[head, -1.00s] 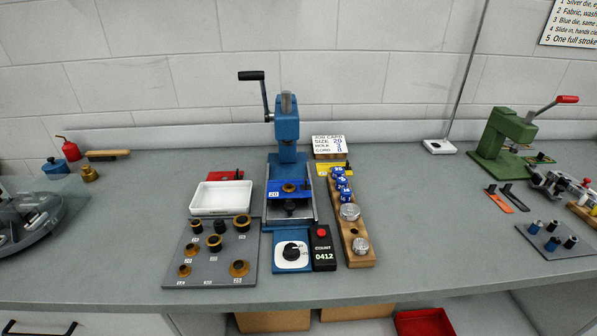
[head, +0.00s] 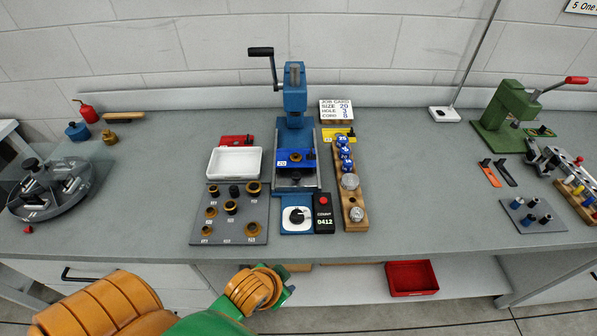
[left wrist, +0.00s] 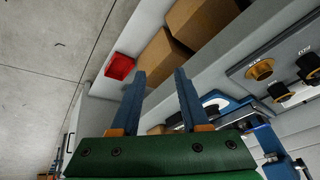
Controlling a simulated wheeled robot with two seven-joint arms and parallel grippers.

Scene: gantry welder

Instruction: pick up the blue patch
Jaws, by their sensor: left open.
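No loose blue patch can be made out for certain. A flat blue piece marked 20 (head: 296,158) sits across the blue hand press (head: 295,105) on the bench in the head view; I cannot tell whether it is the patch. My left arm enters at the bottom of the head view, its wrist low in front of the bench. In the left wrist view my left gripper (left wrist: 160,75) is open, with two blue fingers apart and nothing between them. My right gripper is not in view.
Around the press are a white tray (head: 234,162), a grey plate of brass dies (head: 260,236), a counter box (head: 324,214) and a wooden rack (head: 354,212). A green press (head: 502,112) stands right. A red bin (head: 412,279) sits below the bench, also in the left wrist view (left wrist: 120,66).

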